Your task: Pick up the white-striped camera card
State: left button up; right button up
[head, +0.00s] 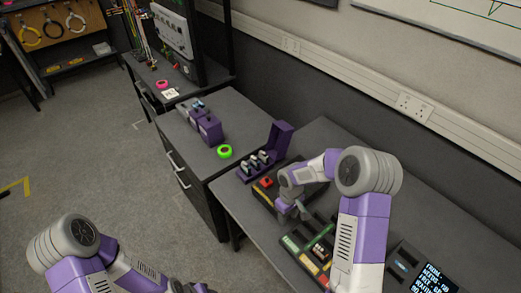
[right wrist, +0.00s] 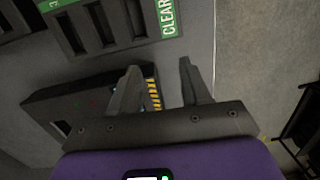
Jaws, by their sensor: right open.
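My right gripper (head: 292,210) is above the desk, between a dark box with a red button and a slotted tray. In the right wrist view its two fingers (right wrist: 160,88) are apart, with nothing held between them. I cannot pick out the white-striped camera card for sure. The slotted tray (head: 290,243) holds several small coloured pieces, too small to read. A purple rack (head: 244,176) holds several small pale-topped pieces. My left arm shows at the lower left of the head view, but its gripper is not clearly visible.
The dark box (right wrist: 60,103) with a yellow-black striped edge lies close to the fingers. A green CLEAR label (right wrist: 169,18) marks the slotted tray. A green tape roll (head: 225,151) and purple blocks (head: 210,129) stand on the neighbouring cabinet. A screen (head: 432,280) is at lower right.

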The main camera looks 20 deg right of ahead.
aim_at(264, 158)
jog(key=i, duration=1.2)
